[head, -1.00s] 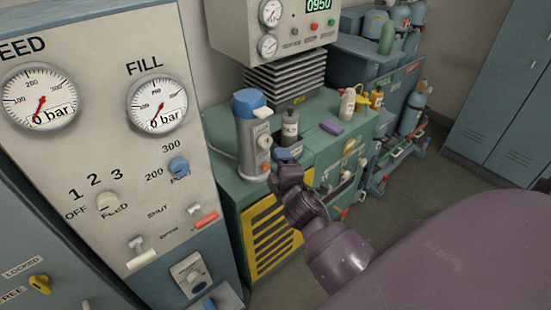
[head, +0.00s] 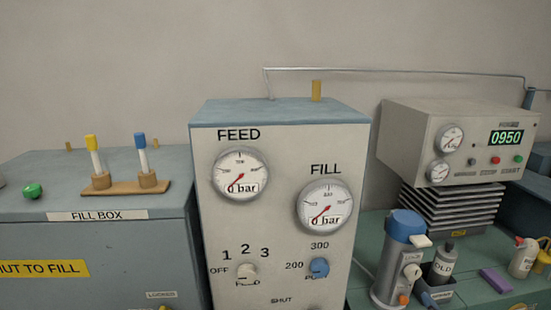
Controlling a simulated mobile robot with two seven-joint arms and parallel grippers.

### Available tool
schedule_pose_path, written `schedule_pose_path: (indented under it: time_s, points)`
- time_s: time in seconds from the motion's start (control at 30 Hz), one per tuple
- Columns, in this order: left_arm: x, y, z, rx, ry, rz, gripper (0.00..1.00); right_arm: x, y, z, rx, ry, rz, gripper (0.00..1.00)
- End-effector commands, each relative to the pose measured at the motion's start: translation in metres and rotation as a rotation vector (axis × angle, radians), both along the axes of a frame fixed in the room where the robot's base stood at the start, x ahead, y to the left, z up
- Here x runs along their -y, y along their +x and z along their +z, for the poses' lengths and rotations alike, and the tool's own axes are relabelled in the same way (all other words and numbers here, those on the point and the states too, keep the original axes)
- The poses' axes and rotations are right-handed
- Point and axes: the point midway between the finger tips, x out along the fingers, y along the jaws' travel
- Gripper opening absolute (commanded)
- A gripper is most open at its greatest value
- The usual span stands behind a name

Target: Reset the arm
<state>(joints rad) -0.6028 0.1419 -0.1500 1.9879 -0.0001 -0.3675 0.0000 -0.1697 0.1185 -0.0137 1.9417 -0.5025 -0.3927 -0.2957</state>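Neither of my grippers and no part of my arms shows in the head view. The grey panel (head: 205,200) stands in the middle, with a FEED gauge (head: 240,174) and a FILL gauge (head: 324,206), both reading 0 bar. Below them are a pale feed selector knob (head: 246,271) and a blue knob (head: 319,267) beside the marks 200 and 300. The panel's lower controls are cut off by the bottom edge.
A fill box (head: 100,200) at left carries a wooden stand (head: 122,188) with yellow-topped and blue-topped tubes. An instrument (head: 400,130) reads 0950.

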Motion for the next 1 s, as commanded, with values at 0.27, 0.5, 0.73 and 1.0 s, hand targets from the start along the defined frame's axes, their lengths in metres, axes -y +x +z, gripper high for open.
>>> schedule_pose_path:
  time_s: [0.27,0.5,0.73,1.0]
  points:
    - [0.0,-0.001,0.0,-0.001,0.0,0.0,0.0,-0.038,-0.08,-0.078,-0.117,0.645,0.019,0.69]
    - [0.0,-0.001,0.0,-0.001,0.0,0.0,0.0,-0.052,-0.163,-0.133,-0.267,0.818,-0.043,0.69]
    - [0.0,-0.001,-0.001,-0.002,0.0,0.0,0.0,-0.049,-0.19,-0.148,-0.31,0.814,-0.074,0.69]
    - [0.0,-0.001,-0.001,-0.002,0.0,0.0,0.0,-0.049,-0.19,-0.148,-0.31,0.814,-0.074,0.69]
